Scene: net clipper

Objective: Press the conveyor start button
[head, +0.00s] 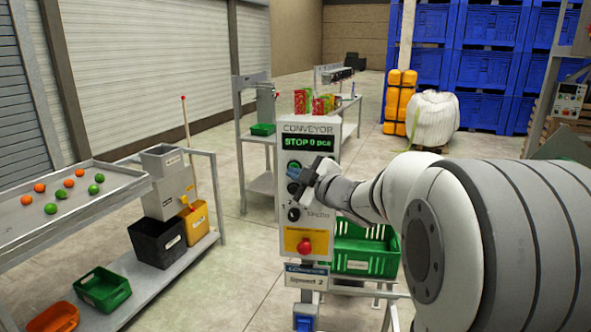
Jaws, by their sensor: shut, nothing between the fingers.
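The conveyor control panel (307,230) is a light grey upright box labelled CONVEYOR, with a green-lit display (307,142) reading STOP 0 pcs. A round, dark green button (294,167) sits below the display at the left. My gripper (300,176) is shut and empty in front of the panel, with its tips close to this button, just right of and below it. I cannot tell whether the tips touch the panel. My gripper and wrist hide part of the panel's right side. A dark knob (294,214) and a red mushroom button (304,246) on yellow are lower down.
A green crate (365,258) stands behind the panel at the right. A tray table (75,215) with orange and green balls is at the left, with a black bin (157,240) beside it. Open floor lies between that table and the panel.

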